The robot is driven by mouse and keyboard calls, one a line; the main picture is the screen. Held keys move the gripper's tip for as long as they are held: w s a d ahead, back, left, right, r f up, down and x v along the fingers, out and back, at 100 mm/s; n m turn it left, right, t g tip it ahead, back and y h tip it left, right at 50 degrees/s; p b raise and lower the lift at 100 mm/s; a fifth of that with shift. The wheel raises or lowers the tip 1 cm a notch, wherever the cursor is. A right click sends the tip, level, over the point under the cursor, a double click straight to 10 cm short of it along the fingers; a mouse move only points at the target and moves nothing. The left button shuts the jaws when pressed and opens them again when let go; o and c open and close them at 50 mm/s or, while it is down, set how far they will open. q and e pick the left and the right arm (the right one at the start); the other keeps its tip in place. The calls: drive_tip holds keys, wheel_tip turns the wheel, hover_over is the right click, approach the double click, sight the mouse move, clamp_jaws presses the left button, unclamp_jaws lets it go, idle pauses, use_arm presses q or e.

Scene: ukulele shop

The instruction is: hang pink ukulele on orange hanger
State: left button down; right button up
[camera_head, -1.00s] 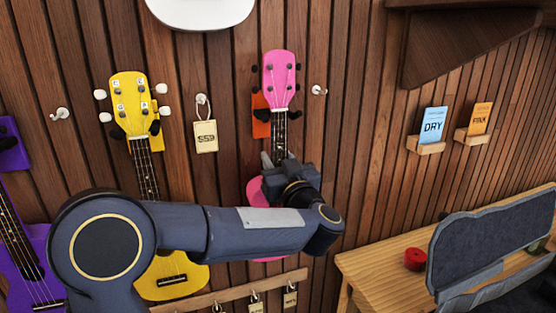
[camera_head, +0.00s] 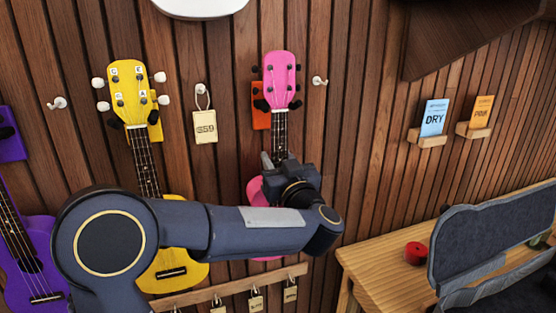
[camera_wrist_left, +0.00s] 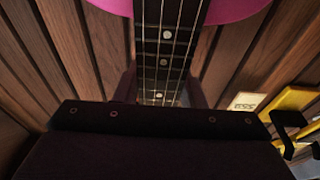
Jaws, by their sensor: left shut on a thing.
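The pink ukulele (camera_head: 279,70) is upright against the slatted wall in the head view, head up. My left gripper (camera_head: 277,163) is shut on its neck below the head, and the wrist covers part of the pink body. The left wrist view shows the fretted neck (camera_wrist_left: 161,62) between the two fingers (camera_wrist_left: 160,92). The orange hanger (camera_head: 260,118) shows just left of the neck, partly behind the ukulele's head. Whether its prongs hold the head I cannot tell. My right gripper is not in view.
A yellow ukulele (camera_head: 129,85) hangs to the left, with a purple one (camera_head: 38,250) beyond it. A tag (camera_head: 205,127) hangs between yellow and pink. A white hook (camera_head: 319,81) is close on the right. A wooden bench (camera_head: 390,270) stands at lower right.

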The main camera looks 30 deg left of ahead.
use_arm(q)
drive_tip(key=shift+s+d, duration=0.5)
drive_tip(key=shift+d, duration=0.05)
idle(0.4)
drive_tip(key=c, duration=0.8)
unclamp_jaws()
drive_tip(key=shift+c, duration=0.2)
drive_tip(key=shift+d, duration=0.1)
drive_tip(key=shift+v, duration=0.95)
drive_tip(key=shift+s+d+r, duration=0.1)
drive_tip(key=shift+s+r, duration=0.05)
drive_tip(key=shift+r, duration=0.05)
drive_tip(key=shift+r+v, duration=0.2)
drive_tip(key=shift+v, duration=0.9)
